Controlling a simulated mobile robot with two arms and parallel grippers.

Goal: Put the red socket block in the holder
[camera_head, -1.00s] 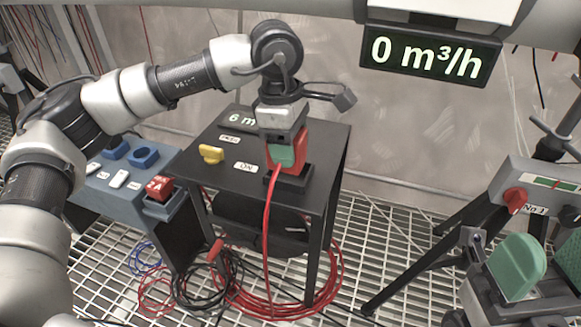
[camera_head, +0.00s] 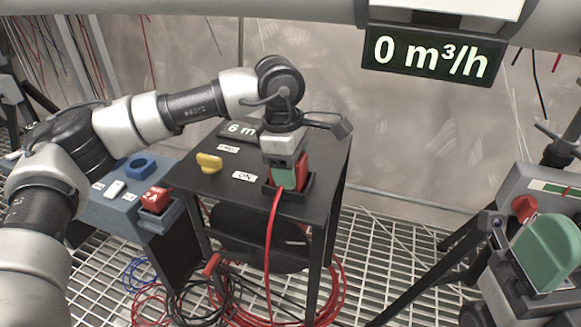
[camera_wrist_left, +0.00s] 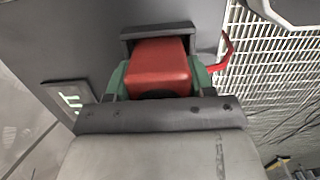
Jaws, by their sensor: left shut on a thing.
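The red socket block (camera_head: 303,170) is on the black table at the holder (camera_head: 309,188), with a red cable running down from it. My left gripper (camera_head: 285,176) points down and is shut on the block. The block's lower part is inside the holder's walls; whether it is fully seated cannot be told. In the left wrist view the red block (camera_wrist_left: 158,67) is between my green finger pads, with the dark holder wall (camera_wrist_left: 158,30) close behind it. My right gripper (camera_head: 550,252) shows only partly at the lower right edge, with one green pad clearly visible.
The black table (camera_head: 215,184) carries a yellow knob (camera_head: 209,162) and labels. A blue box (camera_head: 115,212) with a red block (camera_head: 155,199) stands at left. A display (camera_head: 430,56) reads 0 m³/h. Cables (camera_head: 190,300) lie on the grating.

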